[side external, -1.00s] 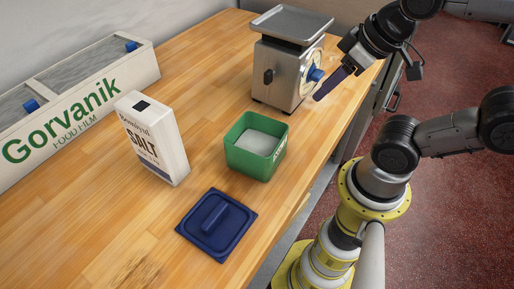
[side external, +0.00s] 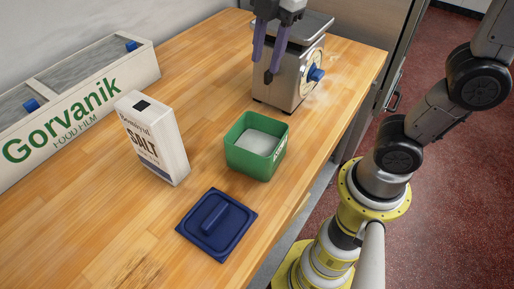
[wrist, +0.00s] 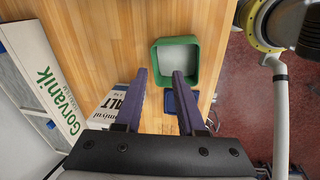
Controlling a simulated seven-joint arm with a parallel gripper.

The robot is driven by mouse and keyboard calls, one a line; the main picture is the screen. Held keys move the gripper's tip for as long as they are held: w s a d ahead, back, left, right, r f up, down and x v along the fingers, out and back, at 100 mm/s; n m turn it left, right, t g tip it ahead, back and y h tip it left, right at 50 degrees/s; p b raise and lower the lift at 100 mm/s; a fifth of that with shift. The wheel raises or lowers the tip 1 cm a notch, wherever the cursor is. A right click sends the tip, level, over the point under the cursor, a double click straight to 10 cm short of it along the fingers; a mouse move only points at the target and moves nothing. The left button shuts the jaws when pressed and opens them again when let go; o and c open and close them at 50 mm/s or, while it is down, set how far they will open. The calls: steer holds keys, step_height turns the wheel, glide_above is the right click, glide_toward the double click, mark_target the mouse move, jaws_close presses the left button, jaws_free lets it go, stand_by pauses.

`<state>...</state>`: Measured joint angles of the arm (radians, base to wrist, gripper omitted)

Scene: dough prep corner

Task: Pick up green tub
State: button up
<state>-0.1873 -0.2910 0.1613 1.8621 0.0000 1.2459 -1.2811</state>
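The green tub (side external: 243,159) stands upright on the wooden worktop, open at the top, with pale white contents inside. It also shows in the wrist view (wrist: 192,82), beyond and a little right of the gap between my fingers. My gripper (side external: 263,70) is in front of the metal scale in the side view, above and behind the tub, with its two purple fingers pointing down. The fingers are apart with nothing between them. In the wrist view my gripper (wrist: 157,73) is open and clear of the tub.
A salt box (side external: 156,140) stands left of the tub. A blue lid (side external: 202,238) lies in front of it. The metal scale (side external: 301,95) stands behind it. A food film box (side external: 75,110) lies along the wall. The worktop (side external: 120,215) is clear at the front left.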

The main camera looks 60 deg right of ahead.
mark_target(235, 131)
steer(key=w+a+f+n+g, duration=0.2)
steer(key=w+a+f, duration=0.2)
steer(key=a, duration=0.1)
steer(key=f, duration=1.4)
steer(key=shift+w+a, duration=0.1)
steer(key=shift+a, duration=0.1)
jaws_close()
stand_by(0.8)
